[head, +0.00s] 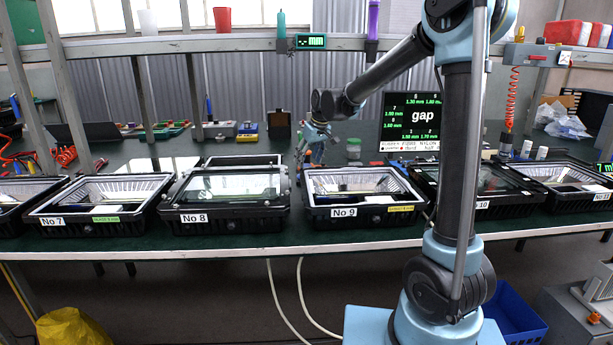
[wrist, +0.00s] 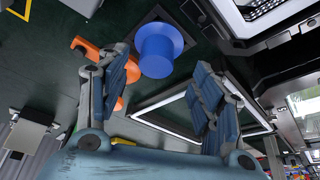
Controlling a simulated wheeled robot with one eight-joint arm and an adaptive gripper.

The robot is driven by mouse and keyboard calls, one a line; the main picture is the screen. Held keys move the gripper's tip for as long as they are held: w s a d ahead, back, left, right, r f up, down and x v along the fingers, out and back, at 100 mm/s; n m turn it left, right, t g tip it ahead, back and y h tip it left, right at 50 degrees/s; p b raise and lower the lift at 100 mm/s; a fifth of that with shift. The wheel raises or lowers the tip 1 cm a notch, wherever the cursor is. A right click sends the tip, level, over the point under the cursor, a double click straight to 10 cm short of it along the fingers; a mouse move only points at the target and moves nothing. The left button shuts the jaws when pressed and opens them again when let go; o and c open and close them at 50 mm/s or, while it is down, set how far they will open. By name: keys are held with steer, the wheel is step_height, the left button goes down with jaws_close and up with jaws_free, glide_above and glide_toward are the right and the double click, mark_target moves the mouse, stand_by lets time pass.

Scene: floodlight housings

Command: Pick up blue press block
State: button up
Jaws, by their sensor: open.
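The blue press block (wrist: 155,52) shows in the wrist view as a round blue piece with a wider rim, on the dark green bench top. My gripper (wrist: 162,68) is open, with one finger on each side of the picture. The block lies beyond the fingertips, in the gap between them and nearer the left finger. Nothing is held. In the head view my gripper (head: 311,148) hangs low over the bench behind housing No 9 (head: 345,216); I cannot make out the block there.
An orange part (wrist: 84,48) lies close to the block, partly behind the left finger. A light-rimmed frame (wrist: 158,101) lies on the other side. Housing No 8 (head: 225,219) and other black housings line the bench front. A gap screen (head: 421,116) stands right of my gripper.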

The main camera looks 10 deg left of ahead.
mark_target(306, 165)
steer(key=shift+w+x, duration=0.15)
steer(key=shift+x, duration=1.3)
steer(key=shift+w+x, duration=0.15)
steer(key=shift+x, duration=1.25)
steer(key=shift+r, duration=0.1)
steer(key=c, duration=1.3)
